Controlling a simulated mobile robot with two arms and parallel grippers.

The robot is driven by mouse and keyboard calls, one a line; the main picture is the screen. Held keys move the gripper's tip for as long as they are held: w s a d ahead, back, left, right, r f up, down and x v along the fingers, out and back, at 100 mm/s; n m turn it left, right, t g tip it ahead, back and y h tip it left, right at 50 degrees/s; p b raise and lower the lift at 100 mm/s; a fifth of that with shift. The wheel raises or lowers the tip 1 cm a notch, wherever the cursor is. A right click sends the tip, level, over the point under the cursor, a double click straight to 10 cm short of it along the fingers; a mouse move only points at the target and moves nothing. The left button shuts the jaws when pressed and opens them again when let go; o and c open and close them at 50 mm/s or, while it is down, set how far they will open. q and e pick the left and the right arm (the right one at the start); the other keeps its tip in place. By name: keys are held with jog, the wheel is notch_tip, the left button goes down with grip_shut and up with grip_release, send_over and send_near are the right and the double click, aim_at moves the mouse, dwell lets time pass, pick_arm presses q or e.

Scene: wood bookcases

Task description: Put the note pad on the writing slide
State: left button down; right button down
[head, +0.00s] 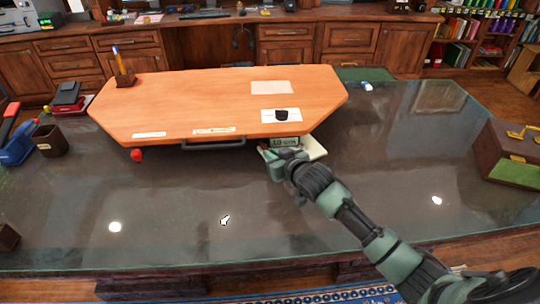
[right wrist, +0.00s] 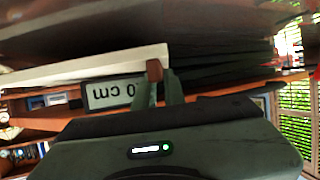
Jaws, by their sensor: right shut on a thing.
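The writing slide (head: 220,100) is a large orange-brown wooden board with cut corners and a dark front handle, over the glass-topped desk. The cream note pad (head: 317,148) is just beyond the slide's front right edge, partly hidden by my right gripper (head: 277,158). In the right wrist view the pad's pale edge (right wrist: 90,68) reaches the fingers of my right gripper (right wrist: 160,88), which is shut on it. From the head view I cannot tell whether the pad touches the slide or the desk. My left gripper is not in view.
A pen cup (head: 125,80) and several papers, one with a dark object (head: 281,115), are on the slide. A red knob (head: 137,155) shows by its front left. A brown box (head: 505,155) stands at the right. The desk front (head: 170,225) is mostly clear.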

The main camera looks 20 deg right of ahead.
jog(key=shift+w+a+r, duration=0.1)
jog(key=shift+w, duration=0.85)
jog(key=shift+s+f, duration=0.2)
jog(key=shift+f, duration=0.7)
jog(key=c, duration=1.8)
grip_release()
jog(key=shift+o, duration=0.2)
